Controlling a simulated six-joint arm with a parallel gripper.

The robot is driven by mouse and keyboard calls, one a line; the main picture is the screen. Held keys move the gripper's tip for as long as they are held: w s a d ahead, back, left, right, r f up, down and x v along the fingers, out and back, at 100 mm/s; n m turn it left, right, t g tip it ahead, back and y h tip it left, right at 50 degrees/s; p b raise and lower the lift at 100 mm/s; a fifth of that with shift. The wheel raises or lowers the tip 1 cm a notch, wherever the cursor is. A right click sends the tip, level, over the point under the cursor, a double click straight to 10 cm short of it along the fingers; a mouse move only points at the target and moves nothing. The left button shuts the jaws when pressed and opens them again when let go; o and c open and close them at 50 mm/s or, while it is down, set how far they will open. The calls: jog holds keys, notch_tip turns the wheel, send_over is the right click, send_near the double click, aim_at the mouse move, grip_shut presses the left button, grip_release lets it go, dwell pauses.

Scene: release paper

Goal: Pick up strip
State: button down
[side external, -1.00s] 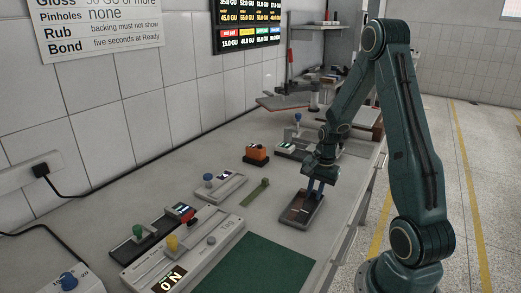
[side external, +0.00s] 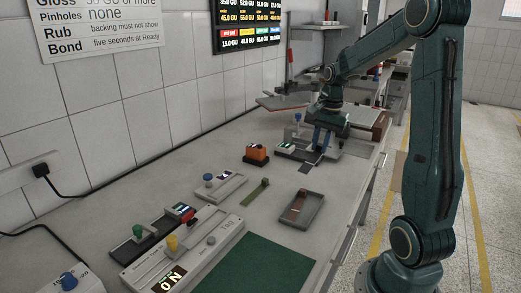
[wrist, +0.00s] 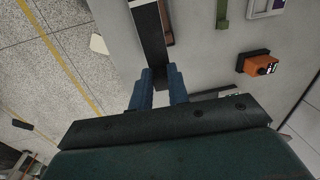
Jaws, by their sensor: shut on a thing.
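My gripper (side external: 321,142) is shut on a dark strip (side external: 309,167), held at the back right of the bench, near a grey device. In the wrist view, the dark strip (wrist: 151,32) runs away from between the blue fingertips (wrist: 160,80) and has a pale far end. A shallow grey tray (side external: 287,219) lies on the bench in front, with a reddish-brown piece (side external: 298,207) in it. In the side view I cannot tell whether the held strip touches the bench.
An orange instrument (side external: 256,153) stands left of my gripper; it also shows in the wrist view (wrist: 258,63). A narrow green piece (side external: 258,190) lies left of the tray. Several devices line the wall side. A green mat (side external: 260,266) lies in front. The bench edge is close on the right.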

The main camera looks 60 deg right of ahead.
jog(key=shift+r, duration=1.3)
jog(key=w+a+f+n, duration=0.4)
jog(key=w+a+n, duration=0.1)
jog(key=a, duration=0.3)
jog(key=w+a+f+n+g+y, duration=0.1)
jog(key=w+a+f+n, duration=0.4)
jog(key=a, duration=0.4)
jog(key=w+a+f+n, duration=0.5)
jog(key=w+a+n, duration=0.1)
jog(key=a, duration=0.3)
jog(key=shift+n, duration=0.7)
jog(key=s+d+r+m, duration=0.4)
jog(key=s+d+m, duration=0.1)
jog(key=d, duration=0.3)
jog(key=s+d+r+m, duration=0.4)
jog(key=d+r+m, duration=0.1)
jog(key=d, duration=0.4)
jog(key=s+d+r+m+h, duration=0.1)
jog(key=s+d+r+m, duration=0.3)
jog(key=d+m, duration=0.3)
jog(key=shift+s+d+r, duration=0.35)
jog(key=shift+s+d, duration=0.35)
jog(key=shift+s, duration=0.1)
jog(key=shift+s+d+r+m, duration=0.25)
jog(key=shift+s+d+m, duration=0.05)
jog(key=shift+s+m, duration=0.2)
notch_tip(320, 180, down, 16)
jog(key=shift+w+r, duration=0.1)
